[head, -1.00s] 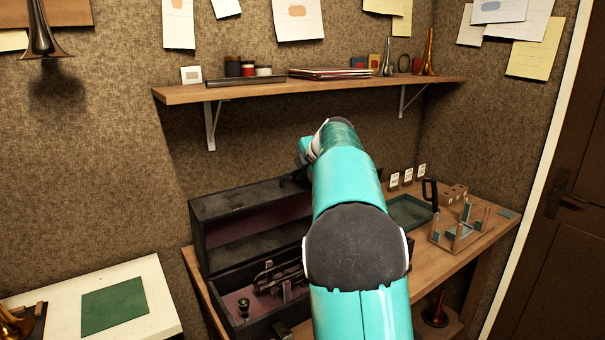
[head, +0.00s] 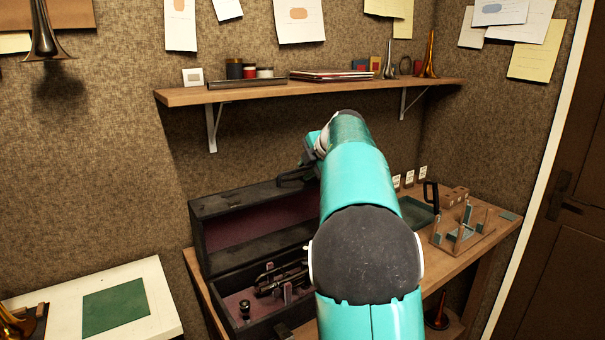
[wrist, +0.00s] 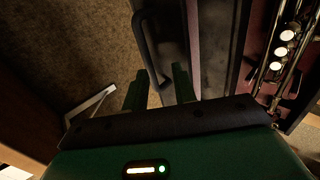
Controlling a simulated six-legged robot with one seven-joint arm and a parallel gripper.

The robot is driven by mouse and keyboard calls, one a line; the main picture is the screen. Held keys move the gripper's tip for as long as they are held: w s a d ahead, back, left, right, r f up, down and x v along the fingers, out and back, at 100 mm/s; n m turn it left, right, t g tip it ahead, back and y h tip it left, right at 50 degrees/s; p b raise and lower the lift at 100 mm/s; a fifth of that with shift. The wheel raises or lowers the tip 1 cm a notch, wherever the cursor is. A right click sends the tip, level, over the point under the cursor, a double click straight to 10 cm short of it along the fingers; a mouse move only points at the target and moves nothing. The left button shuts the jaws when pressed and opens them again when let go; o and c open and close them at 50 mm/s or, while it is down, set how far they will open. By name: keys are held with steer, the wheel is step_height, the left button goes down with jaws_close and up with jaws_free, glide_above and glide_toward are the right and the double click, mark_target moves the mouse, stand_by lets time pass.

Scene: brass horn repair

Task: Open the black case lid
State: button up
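The black case (head: 225,262) stands on the wooden bench, with a dark purple lining. Its lid (head: 235,203) is raised and leans back toward the wall, hinged along the rear. In the wrist view the lid (wrist: 216,45) shows beside its black curved handle (wrist: 147,45). My gripper (wrist: 159,82) is at the handle, its two green fingers apart; the handle's near end lies between them. I cannot tell whether they touch it. In the head view my gripper (head: 309,160) is by the lid's right upper edge, partly hidden by my arm.
A brass instrument part with valves (wrist: 281,50) lies in the case. A shelf (head: 330,86) with tins and papers hangs above the lid. A green tray (head: 415,212) and a wooden stand (head: 462,235) are right of the case. A white table (head: 160,305) stands left.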

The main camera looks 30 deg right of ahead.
steer(key=v, duration=1)
steer(key=shift+a, duration=0.1)
